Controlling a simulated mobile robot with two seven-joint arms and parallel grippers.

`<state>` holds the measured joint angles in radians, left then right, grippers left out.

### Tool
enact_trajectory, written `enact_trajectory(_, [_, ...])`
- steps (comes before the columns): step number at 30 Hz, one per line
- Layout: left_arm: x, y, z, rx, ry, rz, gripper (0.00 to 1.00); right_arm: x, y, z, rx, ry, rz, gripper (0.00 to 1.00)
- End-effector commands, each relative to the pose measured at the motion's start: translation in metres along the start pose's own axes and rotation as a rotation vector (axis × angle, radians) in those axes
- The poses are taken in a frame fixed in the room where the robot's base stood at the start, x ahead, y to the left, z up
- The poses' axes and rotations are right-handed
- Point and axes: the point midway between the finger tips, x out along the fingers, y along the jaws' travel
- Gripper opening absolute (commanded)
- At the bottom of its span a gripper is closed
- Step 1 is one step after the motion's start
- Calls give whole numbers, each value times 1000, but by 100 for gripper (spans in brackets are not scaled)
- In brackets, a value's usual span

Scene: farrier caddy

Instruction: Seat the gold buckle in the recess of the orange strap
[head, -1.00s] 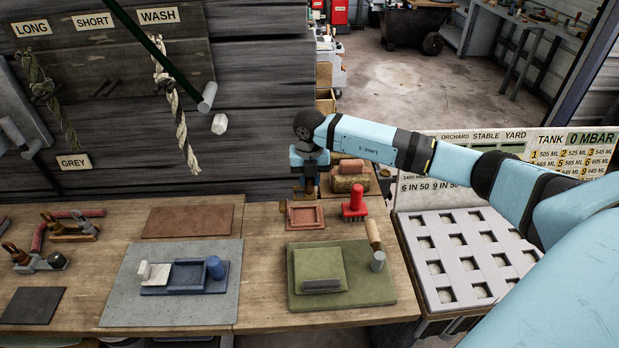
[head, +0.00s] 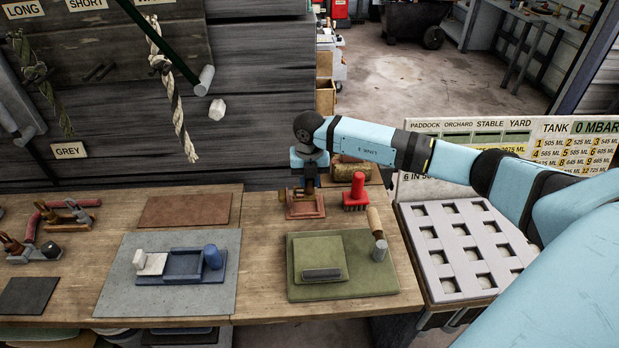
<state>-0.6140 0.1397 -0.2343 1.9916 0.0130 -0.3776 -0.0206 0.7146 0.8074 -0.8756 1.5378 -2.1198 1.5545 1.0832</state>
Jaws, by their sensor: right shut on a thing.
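The orange strap (head: 306,214) shows in the head view as a small rust-orange frame at the back of the bench, right of the middle. My right gripper (head: 304,196) points down directly over its recess and is shut on the gold buckle. The buckle is a small brownish-gold patch at the fingertips, mostly hidden by the fingers. I cannot tell whether it touches the recess floor. My left gripper is not in view.
A red brush (head: 356,192) stands close right of the strap. A green mat (head: 375,283) with a wooden-handled tool (head: 377,232) lies in front. A grey mat (head: 120,295) carries a blue tray (head: 183,278). A brown pad (head: 186,215) lies to the left.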

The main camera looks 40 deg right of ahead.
Motion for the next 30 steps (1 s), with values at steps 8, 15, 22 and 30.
enact_trajectory(8, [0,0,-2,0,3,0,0,0,0,0,0,0,0,0])
enact_trajectory(15, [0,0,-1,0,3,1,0,1,0,0,0,0,0,0])
enact_trajectory(22, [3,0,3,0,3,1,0,9,0,0,0,0,0,0])
enact_trajectory(30, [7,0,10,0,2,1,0,20,0,0,0,0,1,0])
